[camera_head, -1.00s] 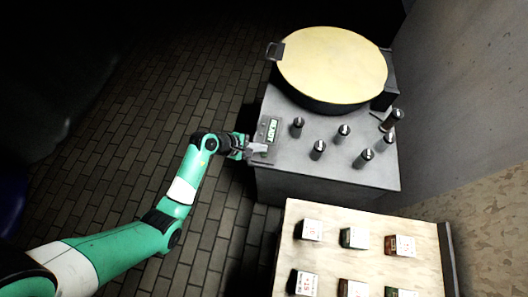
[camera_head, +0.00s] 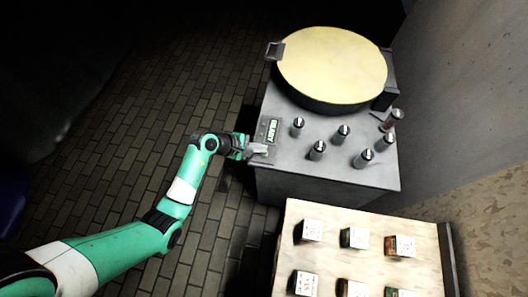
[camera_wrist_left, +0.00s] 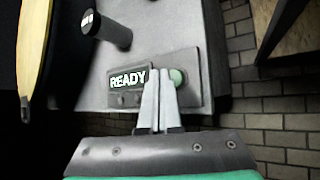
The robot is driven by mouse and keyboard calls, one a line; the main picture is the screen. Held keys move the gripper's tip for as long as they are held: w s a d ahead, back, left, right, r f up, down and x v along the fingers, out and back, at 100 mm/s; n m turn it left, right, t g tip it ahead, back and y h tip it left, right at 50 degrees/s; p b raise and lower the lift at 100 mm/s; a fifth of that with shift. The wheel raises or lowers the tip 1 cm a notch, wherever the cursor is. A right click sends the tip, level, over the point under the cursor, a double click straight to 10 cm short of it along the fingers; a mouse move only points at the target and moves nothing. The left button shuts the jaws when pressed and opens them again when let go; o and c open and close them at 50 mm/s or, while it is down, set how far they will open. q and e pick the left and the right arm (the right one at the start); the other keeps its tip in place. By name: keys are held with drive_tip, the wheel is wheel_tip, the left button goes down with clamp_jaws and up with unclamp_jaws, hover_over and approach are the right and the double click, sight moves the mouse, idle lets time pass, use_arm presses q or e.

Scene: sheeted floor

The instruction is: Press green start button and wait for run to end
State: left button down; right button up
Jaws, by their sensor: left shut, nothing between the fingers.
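A grey machine (camera_head: 325,178) with a round pale yellow lid (camera_head: 332,65) stands at the upper right of the head view. Its control panel (camera_wrist_left: 190,103) has a lit display (camera_wrist_left: 128,79) reading READY; the display also shows in the head view (camera_head: 273,130). The pale green round start button (camera_wrist_left: 178,76) sits beside the display in the wrist view, partly hidden by my fingers. My left gripper (camera_head: 264,149) is shut and empty, its fingertips (camera_wrist_left: 159,73) over the panel between display and button. I cannot tell whether they touch the button. My right gripper is out of view.
Several dark cylinders with light tops (camera_head: 343,133) stand on the machine, right of the panel. A pale wooden surface (camera_head: 375,219) in front carries several small labelled boxes. A wall (camera_head: 465,90) closes the right side. Brick-pattern floor (camera_head: 140,140) is clear on the left.

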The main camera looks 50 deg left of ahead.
sight(261, 154)
use_arm(q)
drive_tip(key=shift+f, duration=0.1)
idle(0.4)
drive_tip(key=shift+f, duration=0.3)
drive_tip(key=shift+f, duration=0.4)
idle(0.7)
drive_tip(key=shift+r+p, duration=0.75)
drive_tip(key=shift+r, duration=0.05)
drive_tip(key=shift+r, duration=0.1)
wheel_tip(261, 154, up, 5)
drive_tip(key=p, duration=0.5)
drive_tip(key=shift+p, duration=0.3)
drive_tip(key=shift+d, duration=0.15)
